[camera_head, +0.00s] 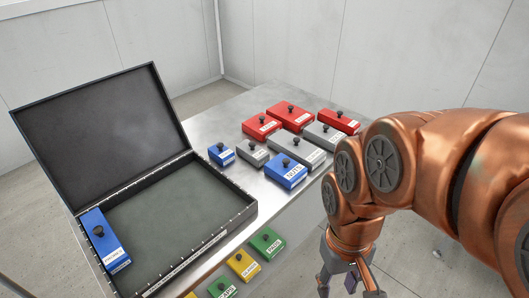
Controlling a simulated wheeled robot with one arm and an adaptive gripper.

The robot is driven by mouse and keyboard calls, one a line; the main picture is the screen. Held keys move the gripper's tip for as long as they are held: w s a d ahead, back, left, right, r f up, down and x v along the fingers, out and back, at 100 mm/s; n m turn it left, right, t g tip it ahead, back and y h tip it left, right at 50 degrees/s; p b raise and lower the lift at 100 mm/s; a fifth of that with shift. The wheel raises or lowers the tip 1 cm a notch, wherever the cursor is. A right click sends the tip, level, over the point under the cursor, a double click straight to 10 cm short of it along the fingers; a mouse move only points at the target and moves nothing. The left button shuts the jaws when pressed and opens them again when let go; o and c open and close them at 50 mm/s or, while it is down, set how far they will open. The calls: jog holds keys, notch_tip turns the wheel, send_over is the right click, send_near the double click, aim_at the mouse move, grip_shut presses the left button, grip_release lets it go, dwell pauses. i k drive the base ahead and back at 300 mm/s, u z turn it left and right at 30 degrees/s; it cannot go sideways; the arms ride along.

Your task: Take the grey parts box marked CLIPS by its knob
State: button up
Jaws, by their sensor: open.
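Three grey parts boxes with black knobs stand on the metal table: a small one (250,156) at the left, a longer one (290,154) in the middle, and one at the back right (318,140). Their white labels are too small to read, so I cannot tell which is marked CLIPS. My gripper (347,284) is open at the bottom right, pointing down, in front of the table's edge and apart from all three boxes. Its fingertips are near the bottom of the picture. No box is between its fingers.
Red boxes (289,119) and blue boxes (284,177) stand close around the grey ones. An open black case (172,274) at the left holds a blue box (116,259). Green and yellow boxes (243,268) sit lower, in front of the table. Bare tabletop (215,117) shows behind.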

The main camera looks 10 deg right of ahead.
aim_at(259, 156)
jog(key=z, duration=0.65)
jog(key=i, duration=0.9)
jog(key=u, duration=2.45)
